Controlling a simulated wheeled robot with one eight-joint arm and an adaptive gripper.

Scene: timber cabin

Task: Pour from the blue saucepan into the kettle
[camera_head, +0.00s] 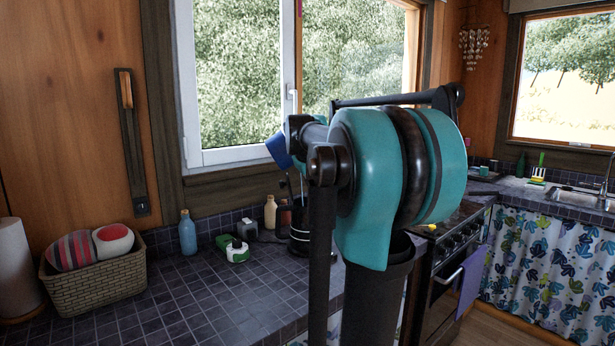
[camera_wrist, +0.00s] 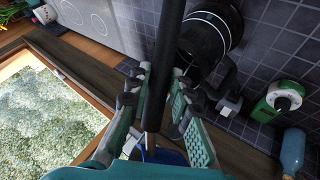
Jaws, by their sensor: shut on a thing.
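The blue saucepan (camera_head: 278,150) shows in the head view as a small tilted blue part in front of the window, left of my arm. In the wrist view its blue body (camera_wrist: 165,157) is at the bottom edge, mostly hidden by my gripper. My gripper (camera_wrist: 160,92) is shut on the saucepan's long black handle. The kettle, black with pale bands (camera_wrist: 207,38), stands on the tiled counter. In the head view the kettle (camera_head: 299,236) is below the saucepan, partly hidden by my arm. Whether anything flows from the saucepan I cannot tell.
A green-and-white item (camera_head: 235,252) and a blue bottle (camera_head: 187,235) stand left of the kettle. A wicker basket (camera_head: 95,280) is farther left. The stove (camera_head: 450,262) is to the right. The window (camera_head: 235,80) is close behind. The front left counter is clear.

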